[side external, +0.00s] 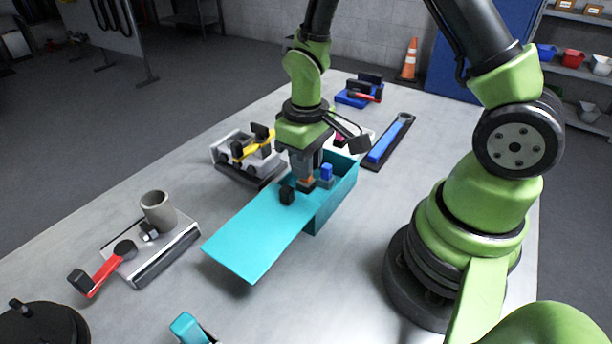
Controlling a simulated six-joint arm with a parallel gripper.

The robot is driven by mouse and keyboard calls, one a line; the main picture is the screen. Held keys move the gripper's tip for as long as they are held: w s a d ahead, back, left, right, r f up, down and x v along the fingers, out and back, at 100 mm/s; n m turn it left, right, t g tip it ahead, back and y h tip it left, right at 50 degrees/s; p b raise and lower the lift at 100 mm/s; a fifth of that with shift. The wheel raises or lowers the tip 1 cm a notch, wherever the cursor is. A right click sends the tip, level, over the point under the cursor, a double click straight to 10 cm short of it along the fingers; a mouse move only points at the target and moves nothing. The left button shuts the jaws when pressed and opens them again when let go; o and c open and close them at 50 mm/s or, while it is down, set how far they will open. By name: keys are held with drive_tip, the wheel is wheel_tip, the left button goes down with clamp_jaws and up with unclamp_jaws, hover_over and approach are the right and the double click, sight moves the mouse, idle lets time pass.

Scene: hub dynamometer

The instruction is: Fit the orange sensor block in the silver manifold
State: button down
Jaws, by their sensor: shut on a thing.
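My gripper (305,179) points down over the teal box (342,193) and is shut on the orange sensor block (307,184). Only a little orange shows between and below the fingers. I cannot tell if the block is inside the box or just above it. A silver block with a yellow lever (240,160) stands left of the gripper, behind the teal lid; it looks like the silver manifold, though I cannot be sure. Its seat is not clear from here. The gripper is apart from it, to its right.
The teal lid (245,232) reaches left from the box, with a black knob (287,195). A blue block (326,173) stands in the box. A grey fixture with a red lever (160,262) and a cup (157,211) are at left. A blue-handled tool (390,140) lies right.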

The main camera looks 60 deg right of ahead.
drive_tip(key=r, duration=0.5)
drive_tip(key=shift+w, duration=0.2)
drive_tip(key=w+d+r, duration=0.1)
drive_tip(key=w+r, duration=0.1)
drive_tip(key=w, duration=0.7)
drive_tip(key=w+d+r, duration=0.2)
drive_tip(key=w, duration=0.7)
drive_tip(key=shift+w+d, duration=0.25)
drive_tip(key=shift+f, duration=3.95)
drive_tip(key=shift+f, duration=0.1)
drive_tip(key=c, duration=1.1)
unclamp_jaws()
drive_tip(key=shift+o, duration=0.2)
